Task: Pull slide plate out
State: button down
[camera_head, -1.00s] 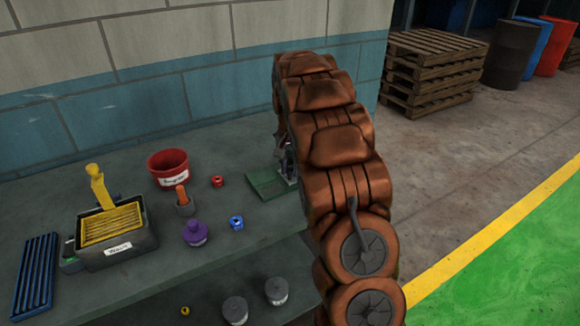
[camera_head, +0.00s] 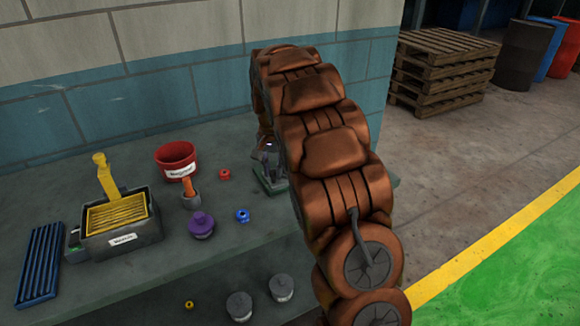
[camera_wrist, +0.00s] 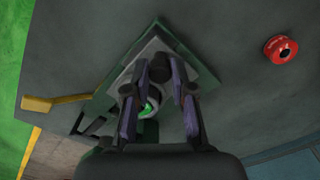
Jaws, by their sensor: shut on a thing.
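A dark green square fixture (camera_wrist: 187,40) stands on the bench, with a pale grey part (camera_wrist: 150,50) and a bright green spot (camera_wrist: 145,108) on it. In the wrist view my gripper (camera_wrist: 160,72) is over the fixture, its two dark fingers closed in on a grey part between them. The fingers hide most of that part, and I cannot tell whether it is the slide plate. In the head view the green fixture (camera_head: 264,185) shows beside my brown arm, which hides much of it. My gripper (camera_head: 268,158) is partly visible there.
A red bin (camera_head: 176,160), a purple-capped pot (camera_head: 201,226), and red (camera_head: 225,174) and blue (camera_head: 242,215) nuts lie left of the fixture. Further left are a black tray (camera_head: 122,240) and a blue rack (camera_head: 40,262). The wall stands close behind.

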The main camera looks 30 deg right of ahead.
jog(key=shift+w+a, duration=0.1)
jog(key=shift+a, duration=0.65)
jog(key=c, duration=1)
grip_release()
notch_tip(320, 180, up, 12)
